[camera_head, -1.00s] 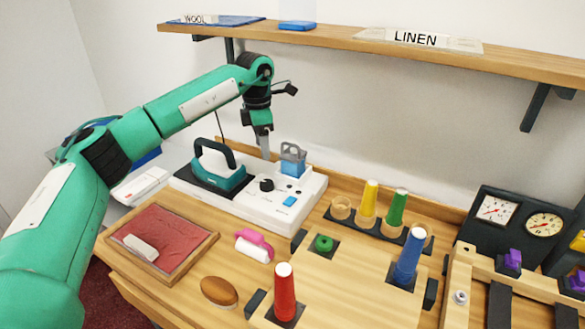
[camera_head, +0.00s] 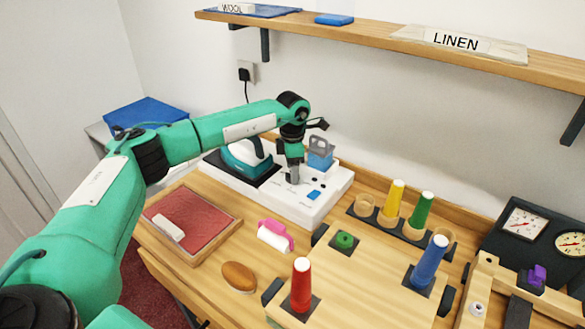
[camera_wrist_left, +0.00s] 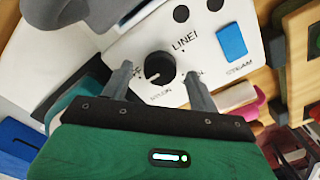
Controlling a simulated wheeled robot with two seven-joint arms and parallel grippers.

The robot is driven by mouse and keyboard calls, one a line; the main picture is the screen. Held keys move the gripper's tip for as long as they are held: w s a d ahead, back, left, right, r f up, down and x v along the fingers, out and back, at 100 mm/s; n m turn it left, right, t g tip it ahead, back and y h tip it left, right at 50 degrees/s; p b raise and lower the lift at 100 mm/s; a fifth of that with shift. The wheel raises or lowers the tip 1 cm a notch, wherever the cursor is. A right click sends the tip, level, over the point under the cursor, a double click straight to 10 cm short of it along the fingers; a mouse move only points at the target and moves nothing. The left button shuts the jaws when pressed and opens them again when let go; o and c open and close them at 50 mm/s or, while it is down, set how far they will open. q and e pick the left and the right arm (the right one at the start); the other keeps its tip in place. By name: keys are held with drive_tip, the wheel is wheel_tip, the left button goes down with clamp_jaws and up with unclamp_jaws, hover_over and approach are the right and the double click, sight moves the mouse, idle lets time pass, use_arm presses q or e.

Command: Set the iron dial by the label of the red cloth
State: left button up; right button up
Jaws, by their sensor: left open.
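One reads LINEN; the others are small or partly covered. My left gripper (camera_wrist_left: 158,72) is open, its fingers on either side of the dial; I cannot tell whether they touch it. In the head view my left gripper (camera_head: 293,178) hides the dial. A red cloth-like sheet (camera_head: 197,212) lies in a wooden frame at left, with a small whitish block (camera_head: 168,228) on it; no writing is readable there. My right gripper is not in view.
The teal iron (camera_head: 246,158) rests on the white station (camera_head: 318,205), beside a blue-grey container (camera_head: 320,154). The shelf (camera_head: 370,34) bears WOOL (camera_head: 236,8) and LINEN (camera_head: 456,41) labels.

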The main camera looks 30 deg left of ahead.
use_arm(q)
drive_tip(key=shift+f, duration=0.45)
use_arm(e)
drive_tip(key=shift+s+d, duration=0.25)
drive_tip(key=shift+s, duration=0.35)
